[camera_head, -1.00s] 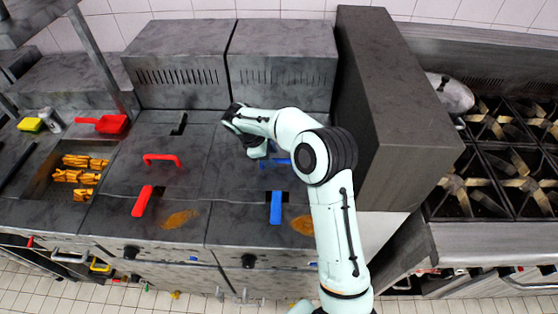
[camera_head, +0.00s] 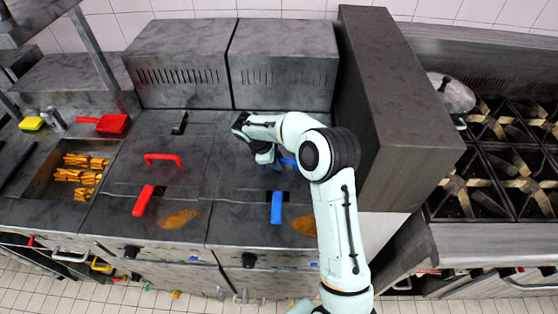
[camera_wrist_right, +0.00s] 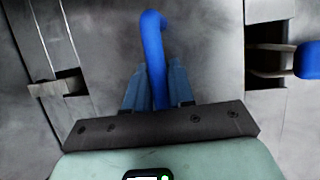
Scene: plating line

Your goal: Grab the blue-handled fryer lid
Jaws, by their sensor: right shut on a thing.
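The fryer lid (camera_head: 235,178) is a dark grey metal cover on the right fryer. Its blue bar handle (camera_head: 288,161) shows just past my right gripper (camera_head: 270,160), partly hidden by my arm. In the right wrist view, my right gripper (camera_wrist_right: 157,82) is shut on the blue handle (camera_wrist_right: 153,35), with one finger on each side and the handle's bend sticking out beyond the fingertips. The lid surface (camera_wrist_right: 212,50) lies below and appears to rest flat on the fryer. My left gripper is not in view.
A separate blue handle (camera_head: 276,207) stands out at the right fryer's front. The left fryer has a red lid handle (camera_head: 163,158) and a red front handle (camera_head: 143,201). A tall grey block (camera_head: 390,110) stands close right of my arm. Fries (camera_head: 80,176) lie in a tray at left.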

